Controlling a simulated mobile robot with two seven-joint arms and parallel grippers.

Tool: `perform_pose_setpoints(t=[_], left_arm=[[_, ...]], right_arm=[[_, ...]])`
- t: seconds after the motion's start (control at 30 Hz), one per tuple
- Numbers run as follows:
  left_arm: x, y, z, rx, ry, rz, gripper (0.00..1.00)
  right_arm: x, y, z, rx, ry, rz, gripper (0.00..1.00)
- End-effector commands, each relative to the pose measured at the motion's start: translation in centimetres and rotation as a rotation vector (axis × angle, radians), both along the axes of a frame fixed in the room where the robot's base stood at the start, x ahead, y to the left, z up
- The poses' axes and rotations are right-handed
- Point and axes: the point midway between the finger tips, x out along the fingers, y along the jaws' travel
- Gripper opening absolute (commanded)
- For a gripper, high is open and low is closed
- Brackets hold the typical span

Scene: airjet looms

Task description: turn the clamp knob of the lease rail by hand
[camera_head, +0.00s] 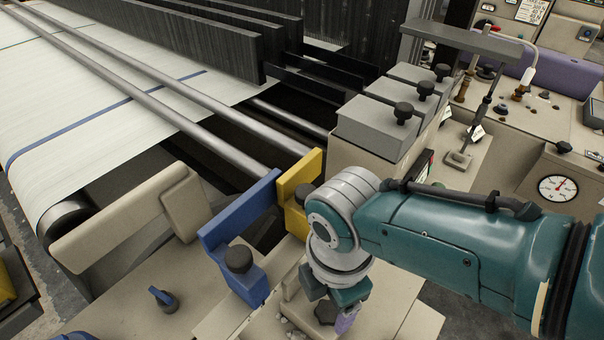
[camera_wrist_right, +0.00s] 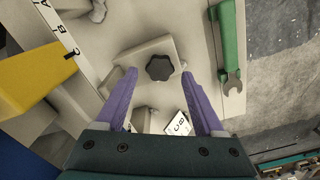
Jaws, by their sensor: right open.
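A dark lobed knob (camera_wrist_right: 159,67) sits on a beige block (camera_wrist_right: 130,62) in the right wrist view. In the head view a dark knob (camera_head: 325,312) shows just below my right wrist. My right gripper (camera_wrist_right: 160,75) is open, with its purple fingertips on either side of the knob and apart from it; I cannot tell the height between them. In the head view my arm hides most of this gripper, with one purple finger (camera_head: 346,319) showing. My left gripper is not in view.
A blue bracket (camera_head: 240,225) and a yellow bracket (camera_head: 298,190), both with dark knobs, stand close left of my right wrist. Long metal rods (camera_head: 170,110) run behind them. A blue-handled knob (camera_head: 163,297) is nearby.

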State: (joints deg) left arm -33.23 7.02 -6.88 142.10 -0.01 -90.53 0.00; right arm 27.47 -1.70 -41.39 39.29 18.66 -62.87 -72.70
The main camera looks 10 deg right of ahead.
Motion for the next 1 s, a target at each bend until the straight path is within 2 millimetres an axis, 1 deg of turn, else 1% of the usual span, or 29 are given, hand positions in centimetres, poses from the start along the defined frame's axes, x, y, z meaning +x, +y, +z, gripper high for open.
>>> perform_pose_setpoints(t=[0.1,0.2,0.27,0.57,0.9,1.0], left_arm=[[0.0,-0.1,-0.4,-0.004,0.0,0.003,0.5],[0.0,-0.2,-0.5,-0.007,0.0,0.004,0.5],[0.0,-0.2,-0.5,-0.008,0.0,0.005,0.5],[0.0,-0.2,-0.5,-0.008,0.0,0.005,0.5],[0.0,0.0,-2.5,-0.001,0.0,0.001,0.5],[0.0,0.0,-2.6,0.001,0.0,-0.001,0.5]], right_arm=[[0.0,0.0,-0.1,-0.001,-0.001,0.24,0.7],[0.0,-0.1,-0.1,-0.001,-0.001,0.382,0.7],[0.0,0.0,0.0,0.0,-0.001,0.421,0.7],[0.0,0.0,-0.1,0.0,0.0,0.426,0.7],[0.0,0.0,-2.0,0.0,0.0,0.424,0.7],[0.0,0.0,-2.1,0.0,0.0,0.424,0.7]])
